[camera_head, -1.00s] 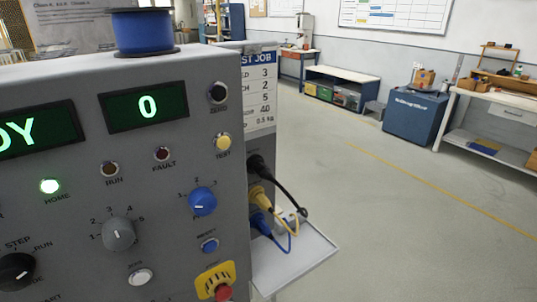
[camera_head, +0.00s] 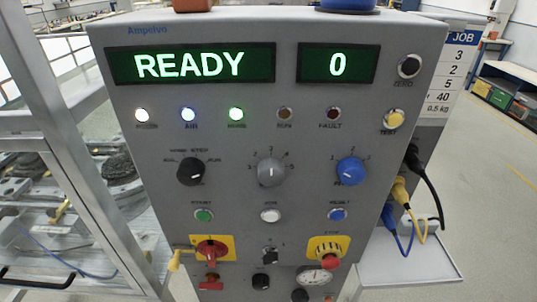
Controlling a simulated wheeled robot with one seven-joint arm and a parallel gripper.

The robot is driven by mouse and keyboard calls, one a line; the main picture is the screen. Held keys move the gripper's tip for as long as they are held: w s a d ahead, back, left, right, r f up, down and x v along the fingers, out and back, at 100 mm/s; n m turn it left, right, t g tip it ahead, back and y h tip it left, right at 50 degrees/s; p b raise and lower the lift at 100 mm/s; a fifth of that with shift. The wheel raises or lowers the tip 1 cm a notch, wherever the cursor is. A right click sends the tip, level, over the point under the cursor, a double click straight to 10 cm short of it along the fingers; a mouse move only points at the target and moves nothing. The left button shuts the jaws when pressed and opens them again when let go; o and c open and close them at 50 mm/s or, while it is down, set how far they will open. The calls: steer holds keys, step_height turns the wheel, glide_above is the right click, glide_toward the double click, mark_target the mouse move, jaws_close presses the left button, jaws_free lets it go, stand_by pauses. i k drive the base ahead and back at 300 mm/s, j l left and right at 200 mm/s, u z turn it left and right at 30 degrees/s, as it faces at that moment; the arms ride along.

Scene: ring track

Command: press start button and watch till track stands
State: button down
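The grey control panel (camera_head: 290,110) fills the middle of the head view. The green button (camera_head: 204,216), whose small label looks like START, sits at the lower left of the panel. A white button (camera_head: 270,216) and a blue button (camera_head: 337,215) sit in the same row. White, blue and green lamps are lit; the RUN lamp (camera_head: 284,114) and FAULT lamp (camera_head: 333,113) are dark. Part of the track machinery (camera_head: 110,165) shows at left. My gripper is not in view.
A red rotary switch (camera_head: 211,249) on a yellow plate and a red stop button (camera_head: 328,261) sit below the buttons. Cables (camera_head: 425,195) hang at the panel's right above a small shelf (camera_head: 410,265). A metal frame post (camera_head: 75,140) stands at left. Open floor lies at right.

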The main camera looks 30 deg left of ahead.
mark_target(202, 216)
steer(key=u, duration=1.25)
